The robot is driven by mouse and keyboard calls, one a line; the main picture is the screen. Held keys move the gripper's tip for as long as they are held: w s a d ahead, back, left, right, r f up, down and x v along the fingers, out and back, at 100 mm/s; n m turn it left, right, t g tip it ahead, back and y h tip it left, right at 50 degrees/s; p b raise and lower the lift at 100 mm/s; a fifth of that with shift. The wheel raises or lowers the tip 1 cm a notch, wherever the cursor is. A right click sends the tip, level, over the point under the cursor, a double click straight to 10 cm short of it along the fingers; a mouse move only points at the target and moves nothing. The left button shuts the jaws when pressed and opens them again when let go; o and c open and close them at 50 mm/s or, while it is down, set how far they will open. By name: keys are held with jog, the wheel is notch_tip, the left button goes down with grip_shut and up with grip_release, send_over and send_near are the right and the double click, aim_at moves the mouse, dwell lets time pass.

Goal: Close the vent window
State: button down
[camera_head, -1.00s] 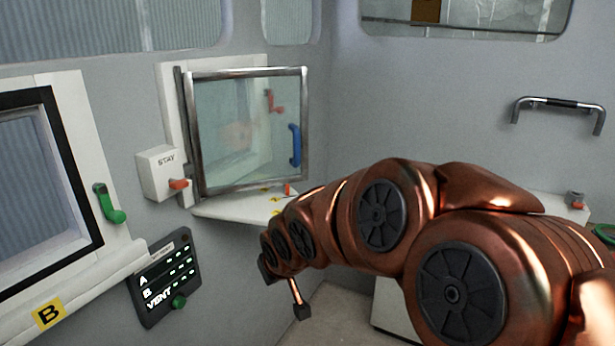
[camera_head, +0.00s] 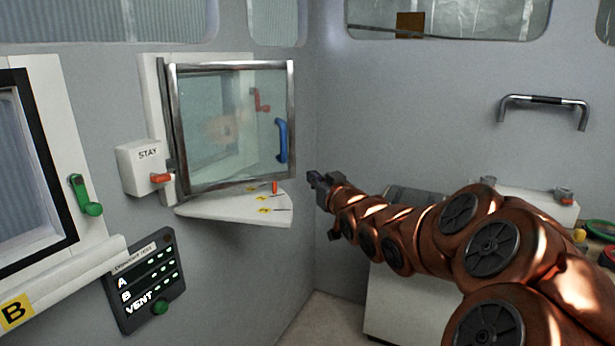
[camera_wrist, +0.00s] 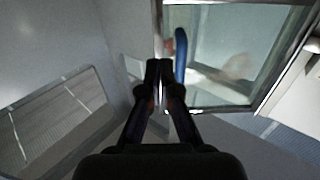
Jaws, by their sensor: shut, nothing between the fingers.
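The vent window (camera_head: 228,125) is a glass pane in a metal frame, swung open out from its white wall frame. It also shows in the wrist view (camera_wrist: 225,52). A blue handle (camera_head: 282,141) is on its free edge; in the wrist view the handle (camera_wrist: 181,55) is just beyond my fingertips. A red lever (camera_head: 261,101) shows behind the glass. A box marked STAY (camera_head: 143,165) with an orange lever (camera_head: 161,178) is at the hinge side. My gripper (camera_head: 317,178) is shut and empty, to the right of and below the blue handle, seemingly apart from it.
A white curved shelf (camera_head: 240,208) with yellow marks and an orange peg (camera_head: 275,187) is under the window. A lit panel (camera_head: 148,280) listing A, B and VENT is on the wall. Window B (camera_head: 38,165) has a green handle (camera_head: 86,195). A grab bar (camera_head: 545,102) is at right.

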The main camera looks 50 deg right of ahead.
aim_at(291, 160)
jog(key=p+x, duration=0.1)
jog(key=x, duration=1.2)
jog(key=shift+w+p, duration=0.1)
jog(key=shift+p, duration=0.3)
